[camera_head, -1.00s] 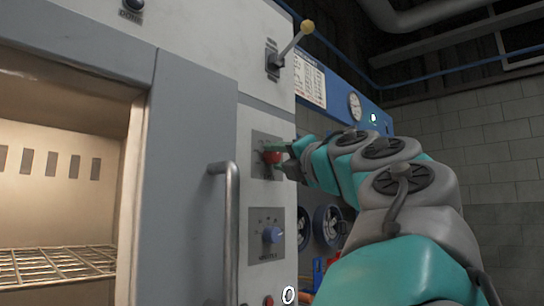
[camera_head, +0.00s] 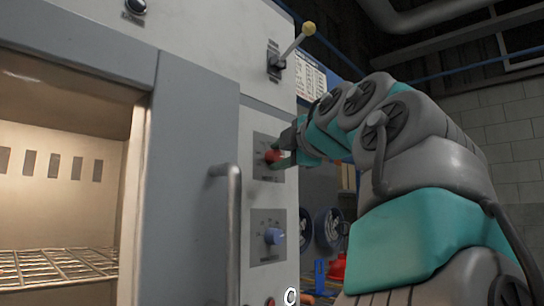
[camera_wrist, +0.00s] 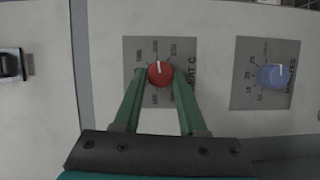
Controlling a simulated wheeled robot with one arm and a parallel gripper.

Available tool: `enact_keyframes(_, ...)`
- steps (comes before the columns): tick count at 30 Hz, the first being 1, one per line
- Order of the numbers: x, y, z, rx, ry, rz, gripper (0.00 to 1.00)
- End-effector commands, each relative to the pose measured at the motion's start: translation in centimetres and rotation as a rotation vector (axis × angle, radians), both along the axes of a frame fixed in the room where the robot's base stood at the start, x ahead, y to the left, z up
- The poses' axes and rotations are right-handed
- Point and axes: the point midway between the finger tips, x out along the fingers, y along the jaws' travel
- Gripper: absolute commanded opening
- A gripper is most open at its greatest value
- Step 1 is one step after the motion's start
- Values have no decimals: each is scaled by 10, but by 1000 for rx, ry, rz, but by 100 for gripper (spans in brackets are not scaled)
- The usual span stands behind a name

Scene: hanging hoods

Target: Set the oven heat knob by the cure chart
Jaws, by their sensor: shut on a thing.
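The red heat knob (camera_wrist: 160,68) sits on a grey plate marked HEAT C (camera_wrist: 188,52) in the wrist view. Its white pointer line points up in that picture, towards the small numbers above it, which are too blurred to read surely. My gripper (camera_wrist: 160,76) has its two green fingers on either side of the knob, shut on it. In the head view the red knob (camera_head: 272,156) is partly covered by my gripper (camera_head: 280,157). The cure chart (camera_head: 311,76) hangs beyond the oven's edge, its lower part hidden by my arm and its text unreadable.
A blue MINUTES knob (camera_wrist: 273,75) is beside the heat knob, and below it in the head view (camera_head: 274,236). A lever with a yellow ball (camera_head: 308,28) sticks out above. The oven door handle (camera_head: 232,230) stands out at left.

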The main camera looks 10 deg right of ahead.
Motion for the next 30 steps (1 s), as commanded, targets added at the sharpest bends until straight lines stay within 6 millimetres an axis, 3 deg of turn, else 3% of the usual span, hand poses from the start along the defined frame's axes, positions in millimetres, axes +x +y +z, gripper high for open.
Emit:
enact_keyframes(19,0,1,1,32,24,1,0)
enact_keyframes(20,0,1,1,32,24,1,42)
enact_keyframes(27,0,1,1,32,24,1,69)
enact_keyframes(30,0,1,1,32,24,1,71)
